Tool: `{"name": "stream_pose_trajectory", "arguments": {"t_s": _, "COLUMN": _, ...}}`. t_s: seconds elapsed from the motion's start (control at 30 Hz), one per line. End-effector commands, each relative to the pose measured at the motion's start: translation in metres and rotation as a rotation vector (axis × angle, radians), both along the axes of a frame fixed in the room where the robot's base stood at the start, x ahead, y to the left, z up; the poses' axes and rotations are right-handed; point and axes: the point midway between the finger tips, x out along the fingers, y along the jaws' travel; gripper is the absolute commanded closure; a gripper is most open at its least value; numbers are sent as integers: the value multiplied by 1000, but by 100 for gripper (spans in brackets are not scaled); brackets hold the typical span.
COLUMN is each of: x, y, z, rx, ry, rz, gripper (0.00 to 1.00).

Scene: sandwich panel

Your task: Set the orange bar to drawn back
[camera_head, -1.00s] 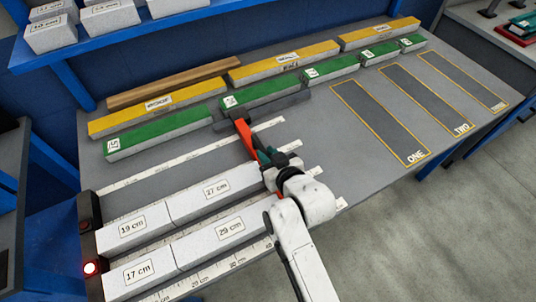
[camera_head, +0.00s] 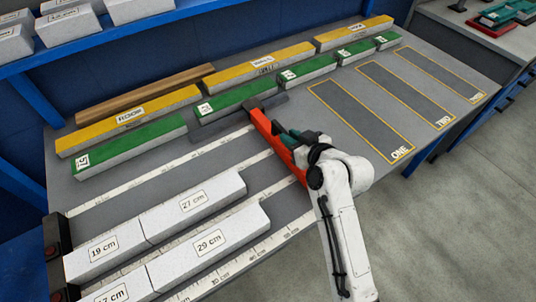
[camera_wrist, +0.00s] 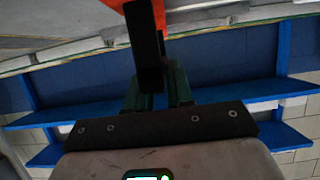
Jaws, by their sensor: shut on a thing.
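The orange bar (camera_head: 285,150) lies across the ruled lanes of the bench in the head view. It has a dark far end beside the dark grey rail. It stands clear to the right of the white blocks marked 27 cm (camera_head: 193,203) and 29 cm (camera_head: 210,243). My gripper (camera_head: 288,142) is at the bar's right side, shut on it; the head view partly hides the grip. In the wrist view a black upright piece (camera_wrist: 149,45) stands between my fingers, with orange (camera_wrist: 126,6) behind it.
Green blocks (camera_head: 130,150) and yellow blocks (camera_head: 130,118) line the back of the bench. The dark grey rail (camera_head: 220,129) lies in front of them. Outlined bays ONE (camera_head: 360,120) and TWO (camera_head: 405,93) are empty at the right. A blue shelf (camera_head: 90,48) overhangs the back left.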

Motion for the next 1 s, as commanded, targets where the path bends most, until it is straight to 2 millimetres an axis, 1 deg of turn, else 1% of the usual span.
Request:
{"name": "stream_pose_trajectory", "arguments": {"t_s": 0.03, "x": 11, "y": -16, "z": -4, "rx": 1, "ry": -7, "rz": -10, "gripper": 100}}
{"name": "stream_pose_trajectory", "arguments": {"t_s": 0.1, "x": 20, "y": -30, "z": -4, "rx": 1, "ry": -6, "rz": -9, "gripper": 100}}
{"name": "stream_pose_trajectory", "arguments": {"t_s": 0.2, "x": 32, "y": -47, "z": -3, "rx": 1, "ry": -6, "rz": -6, "gripper": 100}}
{"name": "stream_pose_trajectory", "arguments": {"t_s": 0.3, "x": 40, "y": -59, "z": -2, "rx": 1, "ry": -3, "rz": -5, "gripper": 100}}
{"name": "stream_pose_trajectory", "arguments": {"t_s": 0.5, "x": 49, "y": -72, "z": 0, "rx": 0, "ry": -1, "rz": -3, "gripper": 100}}
{"name": "stream_pose_trajectory", "arguments": {"t_s": 0.9, "x": 51, "y": -77, "z": 1, "rx": -1, "ry": -3, "rz": -7, "gripper": 100}}
{"name": "stream_pose_trajectory", "arguments": {"t_s": 0.93, "x": 51, "y": -77, "z": 1, "rx": -2, "ry": -4, "rz": -8, "gripper": 76}}
{"name": "stream_pose_trajectory", "arguments": {"t_s": 1.0, "x": 51, "y": -77, "z": 1, "rx": -2, "ry": -4, "rz": -8, "gripper": 69}}
